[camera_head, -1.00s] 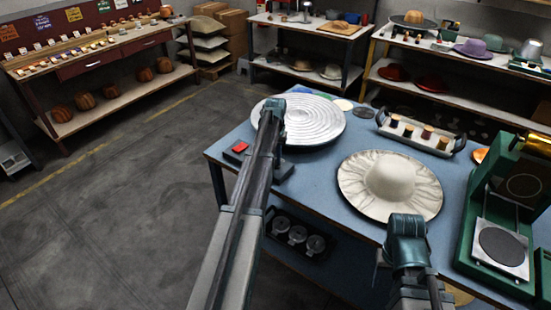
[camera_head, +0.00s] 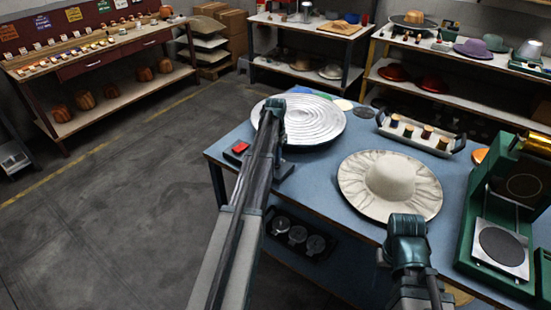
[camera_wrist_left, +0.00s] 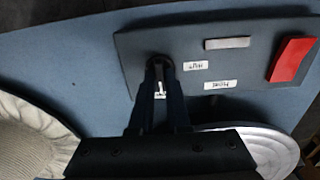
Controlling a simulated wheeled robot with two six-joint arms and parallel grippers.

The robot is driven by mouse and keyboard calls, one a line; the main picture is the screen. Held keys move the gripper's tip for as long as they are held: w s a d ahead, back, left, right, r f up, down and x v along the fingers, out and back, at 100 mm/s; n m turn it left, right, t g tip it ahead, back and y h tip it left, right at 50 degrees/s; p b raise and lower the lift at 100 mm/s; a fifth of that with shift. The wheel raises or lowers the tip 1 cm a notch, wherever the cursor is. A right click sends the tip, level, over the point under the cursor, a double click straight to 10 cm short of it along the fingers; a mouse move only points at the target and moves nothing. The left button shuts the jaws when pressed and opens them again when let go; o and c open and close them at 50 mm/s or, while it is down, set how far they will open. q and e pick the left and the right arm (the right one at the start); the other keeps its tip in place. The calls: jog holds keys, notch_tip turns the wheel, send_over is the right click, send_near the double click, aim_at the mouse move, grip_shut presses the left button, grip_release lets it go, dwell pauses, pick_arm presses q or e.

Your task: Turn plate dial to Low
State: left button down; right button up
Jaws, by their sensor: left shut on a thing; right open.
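The plate dial (camera_wrist_left: 160,66) is a small dark round knob on a dark control panel (camera_wrist_left: 140,43), seen in the left wrist view. My left gripper (camera_wrist_left: 160,82) is shut on the dial, its fingers reaching it from below in that view. A small white mark shows between the fingers; I cannot tell whether it is a pointer or a label. Small white labels (camera_wrist_left: 220,84) lie right of the dial, upside down and hard to read. In the head view my left arm hides the dial. My right gripper (camera_head: 405,262) is over the table's front edge, its fingers mostly hidden.
A red switch (camera_wrist_left: 292,60) is on the same panel. A ringed silver plate (camera_head: 325,122) lies behind my left arm. A cream hat (camera_head: 390,185) lies on the blue table (camera_head: 330,190). A green press (camera_head: 505,235) stands at the right, and a spool tray (camera_head: 425,140) behind.

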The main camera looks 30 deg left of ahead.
pick_arm(q)
jog(key=c, duration=0.9)
grip_release()
jog(key=shift+r, duration=0.1)
notch_tip(320, 180, up, 14)
jog(key=p, duration=1.3)
jog(key=shift+p, duration=0.4)
jog(key=shift+f, duration=0.2)
